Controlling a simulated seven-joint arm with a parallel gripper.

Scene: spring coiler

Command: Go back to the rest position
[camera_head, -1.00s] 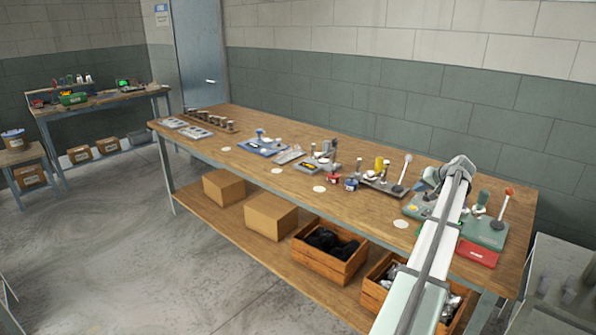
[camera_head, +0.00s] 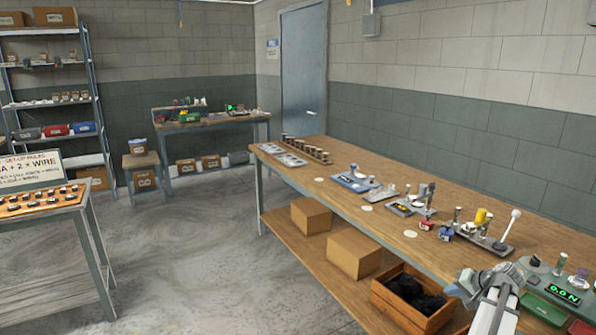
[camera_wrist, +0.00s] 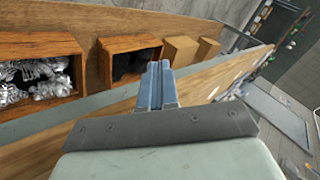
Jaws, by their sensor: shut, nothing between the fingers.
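My gripper (camera_wrist: 158,68) is shut and empty in the wrist view, its two blue-grey fingers side by side. Beyond the fingers are the workbench's front edge and the lower shelf. In the head view my arm's end shows at the lower right, by the front edge of the long wooden workbench (camera_head: 322,164); the fingers cannot be made out there. A device with a white-knobbed lever and yellow part (camera_head: 482,217) stands on the bench behind it. A green tester with a lit "0.0 N" display (camera_head: 564,291) is close on the right, partly hidden by my arm.
Below the bench are cardboard boxes (camera_head: 354,254) and a wooden crate with dark contents (camera_head: 408,306). The wrist view also shows a crate of silvery scrap (camera_wrist: 35,82). A side table (camera_head: 40,207) stands at left. The floor (camera_head: 220,255) between is clear.

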